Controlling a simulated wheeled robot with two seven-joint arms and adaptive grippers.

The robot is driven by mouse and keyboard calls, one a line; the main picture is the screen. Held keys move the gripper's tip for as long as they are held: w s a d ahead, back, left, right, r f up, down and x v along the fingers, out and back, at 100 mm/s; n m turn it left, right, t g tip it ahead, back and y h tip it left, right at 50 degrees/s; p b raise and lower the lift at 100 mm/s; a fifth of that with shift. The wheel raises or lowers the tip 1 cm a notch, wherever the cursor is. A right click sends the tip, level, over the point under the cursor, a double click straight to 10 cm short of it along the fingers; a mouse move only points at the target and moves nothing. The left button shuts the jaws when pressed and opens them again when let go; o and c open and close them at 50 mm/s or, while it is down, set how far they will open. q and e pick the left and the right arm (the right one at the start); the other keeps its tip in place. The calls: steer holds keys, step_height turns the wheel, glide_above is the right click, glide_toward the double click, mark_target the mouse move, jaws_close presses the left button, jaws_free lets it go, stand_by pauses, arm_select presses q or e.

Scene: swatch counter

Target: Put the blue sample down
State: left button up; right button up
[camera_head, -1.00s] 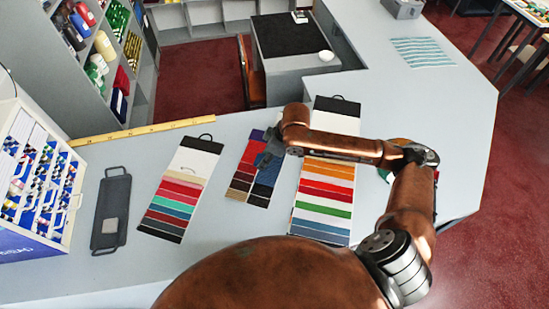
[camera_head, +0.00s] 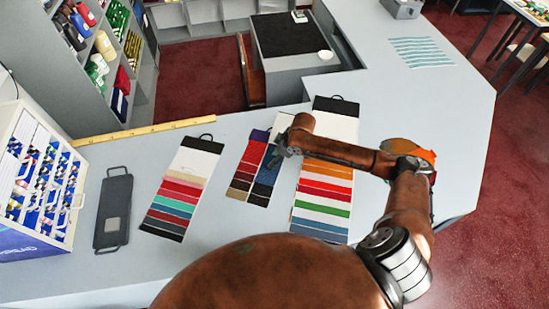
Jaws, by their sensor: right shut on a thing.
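The blue sample (camera_head: 264,182) is a narrow strip with dark and blue bands, lying along the right side of a red-and-brown strip (camera_head: 244,172) on the counter. My right gripper (camera_head: 275,158) is over its upper part, small and dark, with its jaws shut on the sample. The fingertips and the grip point are too small to make out. A pale top end (camera_head: 281,126) shows just beyond the gripper, partly hidden by my arm. I cannot tell whether the sample touches the counter. My left gripper is out of view.
A multicoloured sample card (camera_head: 182,192) lies to the left, and a wider striped card (camera_head: 322,210) lies to the right, partly under my arm. A dark tray (camera_head: 114,205), a yellow ruler (camera_head: 143,131) and a display box (camera_head: 38,190) are further left. The counter's far right is mostly clear.

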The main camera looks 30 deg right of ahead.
steer(key=o, duration=0.8)
steer(key=shift+f, duration=0.1)
steer(key=v, duration=1.2)
steer(key=shift+b, duration=0.3)
